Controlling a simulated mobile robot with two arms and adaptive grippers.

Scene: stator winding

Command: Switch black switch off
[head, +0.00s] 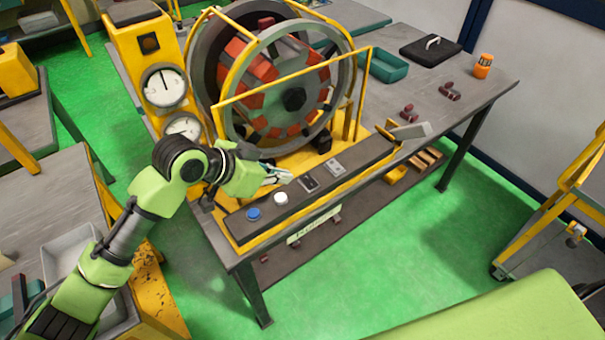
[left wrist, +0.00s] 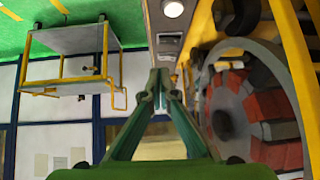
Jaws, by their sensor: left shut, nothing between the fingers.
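A dark control panel (head: 354,161) runs along the front of the machine. It carries a black switch plate (head: 309,184), a lighter grey switch plate (head: 336,167), a white round button (head: 280,198) and a blue round button (head: 253,214). My left gripper (head: 287,175) is shut and empty, above the panel's back edge near the white button and the black switch. In the left wrist view its fingertips (left wrist: 161,76) meet, and the white button (left wrist: 172,9) shows beyond them at the top. Whether the fingertips touch the switch, and its position, I cannot tell. My right gripper is not in view.
A large stator wheel (head: 285,85) with red blocks stands behind the panel, with a yellow guard frame (head: 294,77) close to my left arm. Two gauges (head: 166,87) stand left of it.

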